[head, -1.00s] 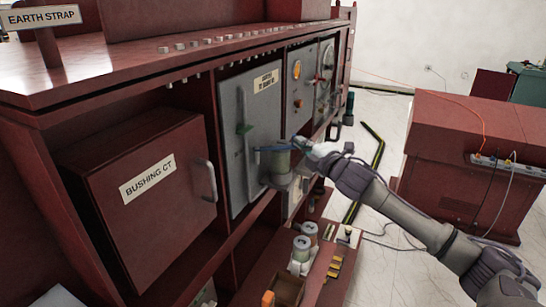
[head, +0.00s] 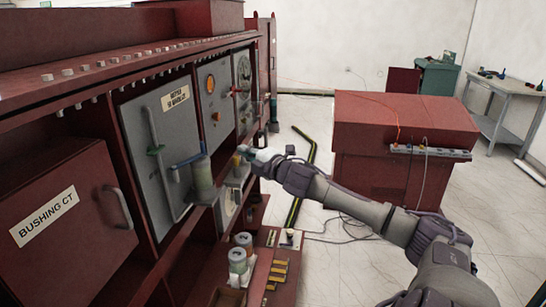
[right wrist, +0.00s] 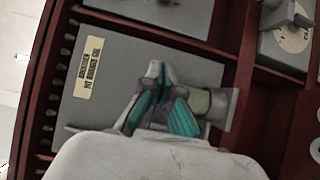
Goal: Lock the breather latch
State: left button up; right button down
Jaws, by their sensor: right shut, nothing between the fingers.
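The breather panel (head: 140,125) is a grey plate with a label (head: 175,98), set in the red cabinet. It carries a vertical grey pipe (head: 160,165), a small green part (head: 155,150), a blue latch lever (head: 188,160) and a greenish canister (head: 203,180). The lever lies roughly level, just above the canister. My right gripper (head: 243,151) is shut and empty, to the right of the lever and apart from it in the head view. In the right wrist view its teal fingers (right wrist: 160,105) are in front of the panel (right wrist: 130,62) and hide part of the lever.
A red door marked BUSHING CT (head: 45,215) is at the left. A gauge panel (head: 215,95) adjoins the breather panel. Below stands a red shelf (head: 255,285) with canisters (head: 238,262) and small parts.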

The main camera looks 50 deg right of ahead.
pick_arm(q)
jog(key=shift+w+a+f+b, duration=0.15)
jog(key=shift+w+f+b, duration=0.2)
jog(key=shift+f, duration=0.2)
jog(key=shift+w+a+f+b, duration=0.1)
jog(key=shift+w+f+b, duration=0.25)
jog(key=shift+f, duration=0.15)
pick_arm(e)
jog(key=s+d, duration=0.3)
jog(key=s, duration=0.1)
jog(key=shift+s+d+f, duration=0.1)
jog(key=shift+s+d, duration=0.2)
jog(key=shift+d, duration=0.05)
pick_arm(q)
jog(key=shift+d, duration=0.1)
